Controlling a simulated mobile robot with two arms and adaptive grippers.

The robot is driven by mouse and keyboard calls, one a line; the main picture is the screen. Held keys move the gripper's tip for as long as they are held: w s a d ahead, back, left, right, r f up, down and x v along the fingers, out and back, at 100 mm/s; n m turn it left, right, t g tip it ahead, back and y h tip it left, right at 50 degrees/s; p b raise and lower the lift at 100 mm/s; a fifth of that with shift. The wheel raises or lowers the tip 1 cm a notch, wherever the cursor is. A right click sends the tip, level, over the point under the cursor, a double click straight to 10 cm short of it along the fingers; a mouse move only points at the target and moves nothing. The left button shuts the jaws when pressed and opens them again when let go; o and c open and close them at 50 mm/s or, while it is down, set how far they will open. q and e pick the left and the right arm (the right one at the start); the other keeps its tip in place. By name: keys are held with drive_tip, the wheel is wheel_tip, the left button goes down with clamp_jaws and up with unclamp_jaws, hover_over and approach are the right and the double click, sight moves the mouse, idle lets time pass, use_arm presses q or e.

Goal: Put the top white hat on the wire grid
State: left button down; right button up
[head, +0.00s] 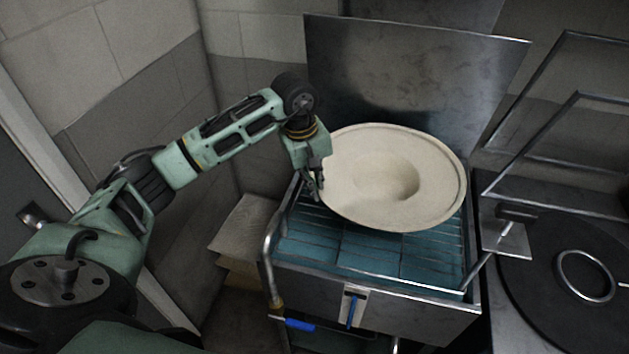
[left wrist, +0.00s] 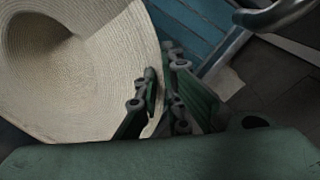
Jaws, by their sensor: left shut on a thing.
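The white hat (head: 350,180) is a wide cream-coloured disc with a round hollow in its middle. It is over the wire grid (head: 340,246), slightly tilted; I cannot tell whether its underside touches the wires. My left gripper (head: 318,186) is shut on the left edge of its brim. In the left wrist view the hat (left wrist: 85,80) fills the upper left, and the gripper fingers (left wrist: 160,95) are at its brim edge. The grid has thin wires above a blue-green surface in a metal frame, and the hat hides its back part. My right gripper is not in view.
A tall metal plate (head: 400,75) stands behind the grid. A curved metal pipe (head: 270,250) runs along its left side. A blue-handled lever (head: 352,308) is at the front. A round dark plate with a ring (head: 585,275) lies at right. Stacked light sheets (head: 243,232) are at left.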

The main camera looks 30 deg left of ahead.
use_arm(q)
drive_tip(key=c, duration=1.8)
unclamp_jaws()
drive_tip(key=r, duration=0.4)
drive_tip(key=s+r, duration=0.1)
drive_tip(key=r, duration=0.3)
drive_tip(key=a+r, duration=0.1)
drive_tip(key=r, duration=0.2)
drive_tip(key=shift+s+a+r, duration=0.1)
drive_tip(key=shift+s+r, duration=0.2)
drive_tip(key=shift+r, duration=0.1)
